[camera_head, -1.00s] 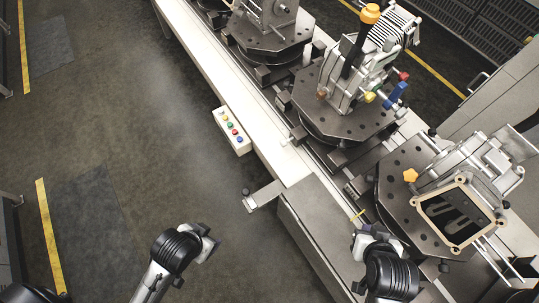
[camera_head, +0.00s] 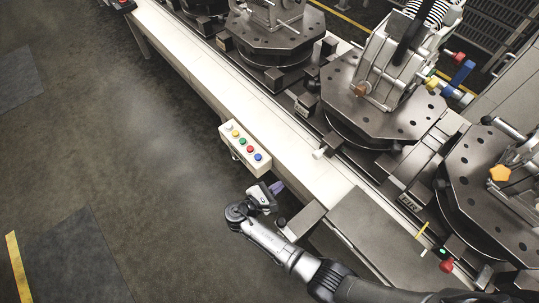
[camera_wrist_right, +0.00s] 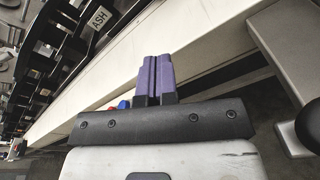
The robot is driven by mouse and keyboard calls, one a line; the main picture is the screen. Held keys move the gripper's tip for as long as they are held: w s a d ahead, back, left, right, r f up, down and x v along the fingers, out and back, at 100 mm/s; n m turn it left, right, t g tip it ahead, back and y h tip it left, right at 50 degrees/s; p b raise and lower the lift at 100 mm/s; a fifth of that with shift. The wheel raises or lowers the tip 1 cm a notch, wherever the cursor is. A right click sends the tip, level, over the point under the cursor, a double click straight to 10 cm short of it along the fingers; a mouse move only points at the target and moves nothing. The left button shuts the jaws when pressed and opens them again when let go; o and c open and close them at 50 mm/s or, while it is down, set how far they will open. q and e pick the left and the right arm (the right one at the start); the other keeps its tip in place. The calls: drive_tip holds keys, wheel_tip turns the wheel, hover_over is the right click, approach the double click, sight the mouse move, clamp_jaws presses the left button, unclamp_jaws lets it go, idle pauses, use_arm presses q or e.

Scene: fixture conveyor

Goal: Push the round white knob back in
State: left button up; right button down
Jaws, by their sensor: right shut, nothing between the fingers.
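A small pale, rounded knob (camera_head: 318,153) sticks out from the near side of the conveyor rail, level with the middle fixture; it looks like the round white knob. It cannot be made out in the right wrist view. My right gripper (camera_head: 277,187) is shut and empty, below and left of this knob, in front of the conveyor's white edge and clear of the knob. Its purple fingertips (camera_wrist_right: 157,58) lie together in the wrist view, against the white conveyor face. My left gripper is out of view.
A button box (camera_head: 244,148) with several coloured buttons hangs on the conveyor edge, just above my right gripper. A grey bracket (camera_head: 303,221) juts out close to its right. Dark fixture plates (camera_head: 375,95) stand along the conveyor. The floor at left is clear.

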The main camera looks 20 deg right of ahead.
drive_tip(key=r+n, duration=0.1)
drive_tip(key=n, duration=0.1)
drive_tip(key=n+h+b, duration=0.1)
drive_tip(key=n+h, duration=0.1)
drive_tip(key=n, duration=0.2)
approach(314, 157)
drive_tip(key=x, duration=0.5)
drive_tip(key=shift+d+r, duration=0.2)
drive_tip(key=shift+d, duration=0.1)
drive_tip(key=shift+b+x, duration=0.3)
drive_tip(key=shift+x, duration=0.6)
